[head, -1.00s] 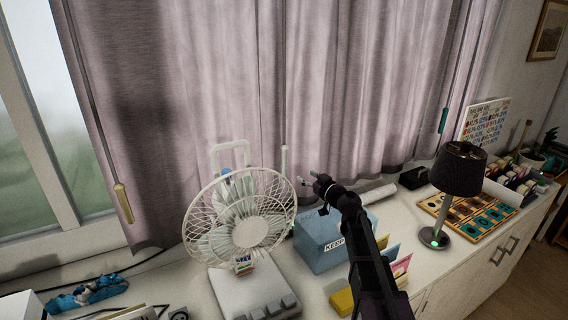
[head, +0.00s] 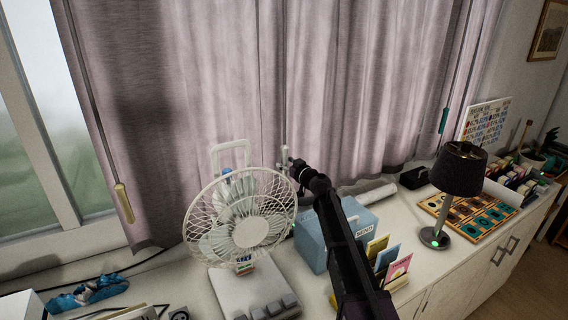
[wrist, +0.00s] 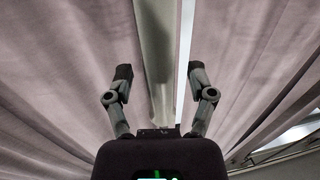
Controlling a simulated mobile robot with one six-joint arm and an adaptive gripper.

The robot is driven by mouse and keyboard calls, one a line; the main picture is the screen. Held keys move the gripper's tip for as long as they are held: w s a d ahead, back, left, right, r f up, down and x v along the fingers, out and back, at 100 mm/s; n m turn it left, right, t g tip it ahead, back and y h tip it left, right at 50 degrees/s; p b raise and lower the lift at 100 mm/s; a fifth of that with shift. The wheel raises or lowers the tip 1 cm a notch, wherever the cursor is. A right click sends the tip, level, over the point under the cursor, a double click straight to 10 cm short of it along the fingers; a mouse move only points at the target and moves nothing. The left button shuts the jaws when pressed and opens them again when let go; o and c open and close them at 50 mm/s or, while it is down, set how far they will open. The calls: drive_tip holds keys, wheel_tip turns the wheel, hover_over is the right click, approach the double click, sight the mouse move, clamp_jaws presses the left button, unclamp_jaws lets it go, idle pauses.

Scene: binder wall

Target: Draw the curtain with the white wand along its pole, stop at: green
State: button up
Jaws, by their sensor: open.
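The pinkish-grey curtain (head: 215,75) hangs across the window behind the counter. The white wand (head: 284,153) hangs upright in front of it, just behind the fan's right side, its lower part hidden. In the wrist view the wand (wrist: 156,50) is a pale upright bar between my fingers. My gripper (head: 288,167) is at the wand in the head view; in the wrist view my gripper (wrist: 159,72) is open, with a gap on both sides of the wand. A tan-handled wand (head: 124,203) hangs at the left and a green-handled one (head: 443,121) at the right. The pole is not in view.
A white fan (head: 243,222) stands close left of my gripper. A blue box (head: 312,243) with cards stands below my arm. A black lamp (head: 459,170) and a tray of tiles (head: 468,215) are to the right. A bright slit (wrist: 185,60) shows between curtain folds.

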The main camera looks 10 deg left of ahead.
drive_tip(key=shift+w+a, duration=0.2)
drive_tip(key=shift+a, duration=0.05)
clamp_jaws()
drive_tip(key=shift+w, duration=0.1)
idle(0.3)
